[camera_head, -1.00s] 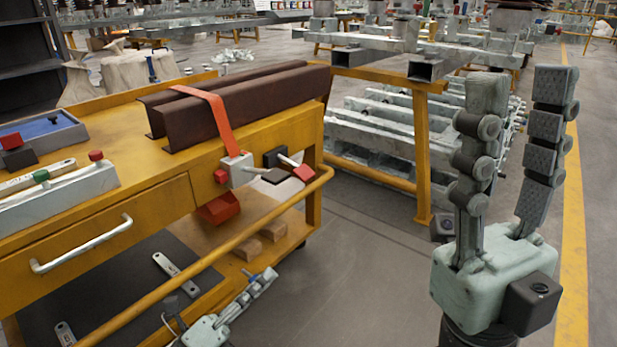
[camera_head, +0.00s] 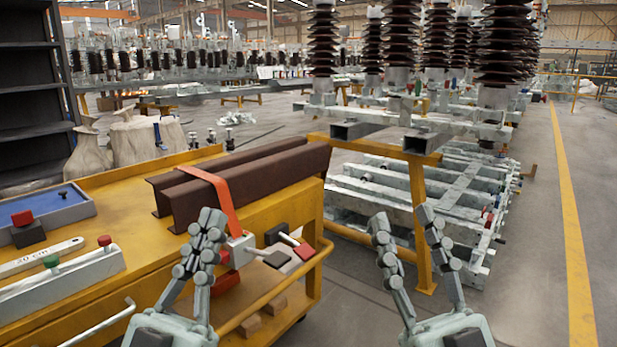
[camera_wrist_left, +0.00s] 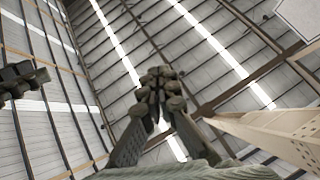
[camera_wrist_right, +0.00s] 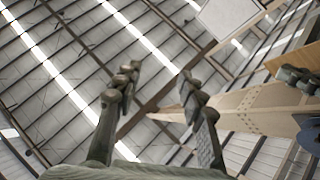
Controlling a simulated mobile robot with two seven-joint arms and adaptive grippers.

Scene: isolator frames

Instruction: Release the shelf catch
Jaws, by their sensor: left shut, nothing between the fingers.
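I cannot tell which of these is the shelf catch. My left gripper (camera_head: 207,225) is raised in front of the cart's end, partly covering the grey block. Its fingers are together and empty, as the left wrist view (camera_wrist_left: 160,82) shows. My right gripper (camera_head: 402,218) is upright to the right of the cart, fingers spread and empty; they also show apart in the right wrist view (camera_wrist_right: 158,82).
Two brown beams (camera_head: 262,178) lie on the cart under an orange strap (camera_head: 222,200). A yellow handrail (camera_head: 262,302) runs along the cart's near side. A blue tray (camera_head: 45,210) is at the left. A yellow-legged frame (camera_head: 415,210) stands behind my right gripper. Open floor lies right.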

